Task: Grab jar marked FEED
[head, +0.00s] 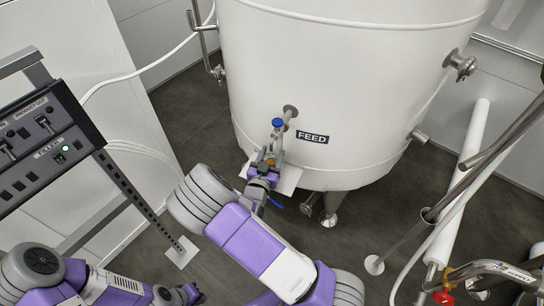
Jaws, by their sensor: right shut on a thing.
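The large white tank (345,85) carries a dark plate reading FEED (312,137). A tap with a blue top (278,123) sticks out to the left of that plate. Directly below it is a small amber-brown thing (271,158), which appears to be the jar; it is mostly hidden by my gripper and no label on it can be read. My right gripper (268,162) is shut on it, just under the tap and in front of a small white shelf (287,181). My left gripper (190,294) is low at the bottom edge, away from the tank; its jaws are too small to judge.
A control panel (45,145) with switches and a lit green button stands at the left on a dark perforated post (140,205). Pipes and a red-knobbed valve (443,298) are at the lower right. Bare dark floor (205,125) shows left of the tank.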

